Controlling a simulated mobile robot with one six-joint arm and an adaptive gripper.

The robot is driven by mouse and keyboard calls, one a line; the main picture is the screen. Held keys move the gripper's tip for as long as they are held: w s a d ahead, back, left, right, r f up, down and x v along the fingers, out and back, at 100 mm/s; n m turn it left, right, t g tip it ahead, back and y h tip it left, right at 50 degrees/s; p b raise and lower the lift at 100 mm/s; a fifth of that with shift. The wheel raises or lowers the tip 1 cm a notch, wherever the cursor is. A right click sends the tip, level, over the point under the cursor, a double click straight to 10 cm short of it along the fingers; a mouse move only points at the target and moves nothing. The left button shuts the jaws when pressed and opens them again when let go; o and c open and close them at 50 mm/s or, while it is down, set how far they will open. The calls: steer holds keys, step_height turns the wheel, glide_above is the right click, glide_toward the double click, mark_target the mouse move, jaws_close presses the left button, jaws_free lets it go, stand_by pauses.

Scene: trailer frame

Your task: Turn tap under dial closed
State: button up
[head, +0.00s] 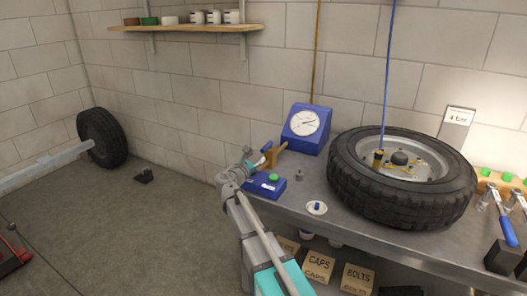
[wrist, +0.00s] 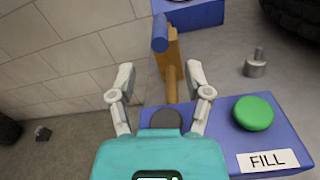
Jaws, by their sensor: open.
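The blue dial box (head: 303,143) with its round white gauge face (head: 304,123) stands on the bench against the wall. Its lower part shows at the top of the wrist view (wrist: 203,14). Below it is the brass tap (head: 277,154), partly hidden by my arm in the head view. In the wrist view the tap's brass body (wrist: 173,60) carries a blue handle (wrist: 159,33) at its upper left. My gripper (wrist: 160,75) is open, with the lower brass part between its fingers in the picture. It also shows beside the tap in the head view (head: 257,160); contact cannot be told.
A blue box with a green button (wrist: 253,113) and a FILL label lies right of my gripper. A small metal piece (wrist: 256,64) stands behind it. A tyre (head: 350,185) on its wheel fills the bench's right. Left of the bench is open floor.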

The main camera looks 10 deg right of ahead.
mark_target(264, 148)
steer(key=shift+x, duration=3.5)
jaws_close()
